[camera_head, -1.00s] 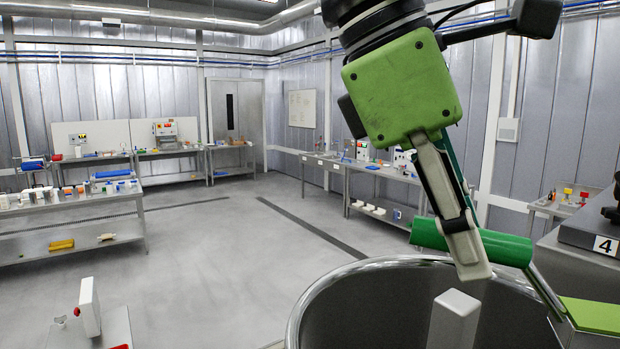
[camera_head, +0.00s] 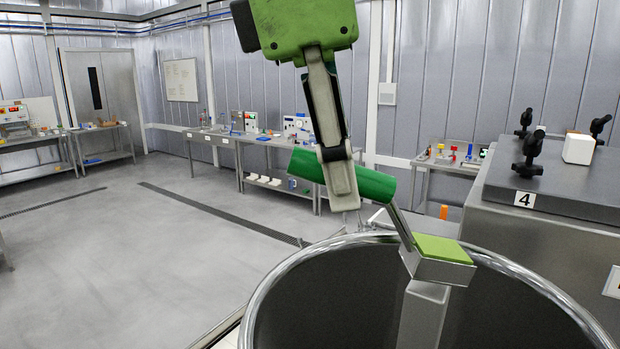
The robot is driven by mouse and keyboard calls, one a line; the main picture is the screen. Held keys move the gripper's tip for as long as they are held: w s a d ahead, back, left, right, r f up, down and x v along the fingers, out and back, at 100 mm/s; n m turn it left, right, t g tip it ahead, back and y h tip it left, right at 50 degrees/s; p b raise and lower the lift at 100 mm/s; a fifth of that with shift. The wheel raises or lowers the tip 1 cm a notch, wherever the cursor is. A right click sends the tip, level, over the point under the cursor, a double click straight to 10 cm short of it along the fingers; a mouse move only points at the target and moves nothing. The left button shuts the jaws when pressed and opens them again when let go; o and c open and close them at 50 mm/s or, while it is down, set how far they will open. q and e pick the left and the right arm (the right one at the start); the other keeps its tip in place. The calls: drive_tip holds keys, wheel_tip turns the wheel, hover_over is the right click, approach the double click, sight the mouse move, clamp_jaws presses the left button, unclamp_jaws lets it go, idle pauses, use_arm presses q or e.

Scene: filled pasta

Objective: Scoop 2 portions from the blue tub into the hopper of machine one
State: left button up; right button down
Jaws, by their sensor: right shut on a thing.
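My right gripper (camera_head: 340,182) is shut on the green handle of a scoop (camera_head: 375,184). The scoop's metal head (camera_head: 430,269) is roughly level and filled with a flat, light green mass (camera_head: 442,248). The head is over the open mouth of a large round metal hopper (camera_head: 285,272), in front of or above the grey post inside it. I cannot tell how high it is. The hopper shows no number, so I cannot tell which machine it belongs to. The blue tub and my left gripper are not in view.
A grey metal machine labelled 4 (camera_head: 540,232) stands close on the right, with black knobs and a white block on top. A bench with small devices (camera_head: 262,150) runs along the back wall. The floor on the left (camera_head: 130,255) is clear.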

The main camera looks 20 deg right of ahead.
drive_tip(key=shift+w+d+r+y, duration=0.2)
drive_tip(key=shift+d+r+y, duration=0.25)
drive_tip(key=shift+y, duration=0.25)
drive_tip(key=shift+s+d+r+t+y, duration=0.15)
drive_tip(key=shift+d+r+t+y, duration=0.15)
drive_tip(key=shift+d+r+y, duration=0.25)
drive_tip(key=shift+s+d+r+y, duration=0.25)
drive_tip(key=shift+d+r+y, duration=0.15)
drive_tip(key=shift+d, duration=0.2)
drive_tip(key=shift+s+d+r+y, duration=0.3)
drive_tip(key=shift+d+y, duration=0.15)
drive_tip(key=shift+d, duration=0.15)
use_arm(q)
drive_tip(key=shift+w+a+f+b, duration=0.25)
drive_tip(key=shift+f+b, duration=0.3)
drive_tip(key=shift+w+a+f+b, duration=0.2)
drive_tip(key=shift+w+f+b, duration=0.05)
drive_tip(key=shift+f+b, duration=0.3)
use_arm(e)
drive_tip(key=s+d+r+m+t+y, duration=0.1)
drive_tip(key=d+y, duration=0.3)
drive_tip(key=d, duration=0.2)
drive_tip(key=shift+s+d+r+t+y, duration=0.2)
drive_tip(key=shift+r+t+y, duration=0.1)
drive_tip(key=shift+r+t, duration=0.1)
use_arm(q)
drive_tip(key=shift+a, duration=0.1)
use_arm(e)
drive_tip(key=shift+a, duration=0.1)
